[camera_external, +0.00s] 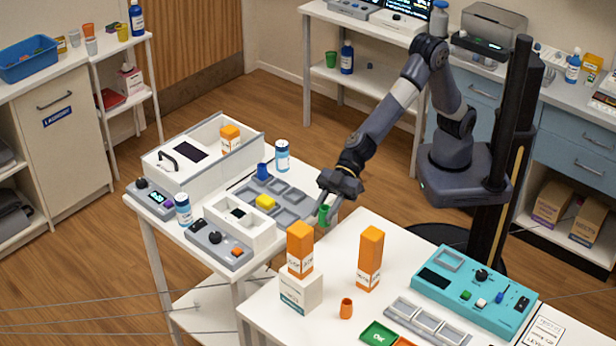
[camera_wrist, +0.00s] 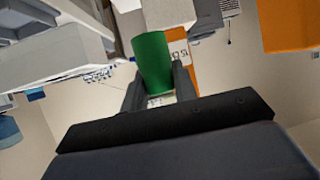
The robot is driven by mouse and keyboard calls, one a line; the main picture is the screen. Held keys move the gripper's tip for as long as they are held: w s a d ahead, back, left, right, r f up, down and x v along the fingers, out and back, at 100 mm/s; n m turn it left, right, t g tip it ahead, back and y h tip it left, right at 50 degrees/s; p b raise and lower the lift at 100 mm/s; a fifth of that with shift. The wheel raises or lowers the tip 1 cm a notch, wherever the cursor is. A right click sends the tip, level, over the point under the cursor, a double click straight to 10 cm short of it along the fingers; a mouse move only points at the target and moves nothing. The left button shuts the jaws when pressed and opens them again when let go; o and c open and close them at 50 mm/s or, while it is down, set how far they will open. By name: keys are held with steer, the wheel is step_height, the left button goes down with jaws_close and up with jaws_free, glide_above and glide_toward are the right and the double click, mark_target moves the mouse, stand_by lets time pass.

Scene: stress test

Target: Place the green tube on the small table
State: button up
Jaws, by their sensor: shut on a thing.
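The green tube (camera_external: 324,215) is in my gripper (camera_external: 326,208), which is shut on it. In the wrist view the green tube (camera_wrist: 152,62) stands out between the two dark fingers (camera_wrist: 158,88). In the external view the gripper holds it at the near right edge of the left white table (camera_external: 300,180), by the gap to the front white table (camera_external: 268,300). The gripper partly hides the tube. I cannot tell which of these tables is the small table.
Orange boxes (camera_external: 369,258) stand on the front table, one on a white block (camera_external: 301,290). A small orange cup (camera_external: 346,308) and a teal panel (camera_external: 475,287) are there too. The left table holds a grey tray (camera_external: 290,212), blue-white bottles (camera_external: 282,156) and devices.

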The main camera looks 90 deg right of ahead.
step_height(320, 180, down, 5)
steer(key=s+a, duration=0.1)
steer(key=a, duration=0.1)
steer(key=shift+a+f+n+g, duration=0.15)
steer(key=shift+a+n+g, duration=0.15)
steer(key=shift+a, duration=0.1)
steer(key=shift+f+b, duration=1.2)
steer(key=shift+f, duration=3.6)
steer(key=shift+f, duration=0.15)
steer(key=o, duration=0.9)
steer(key=shift+o, duration=0.2)
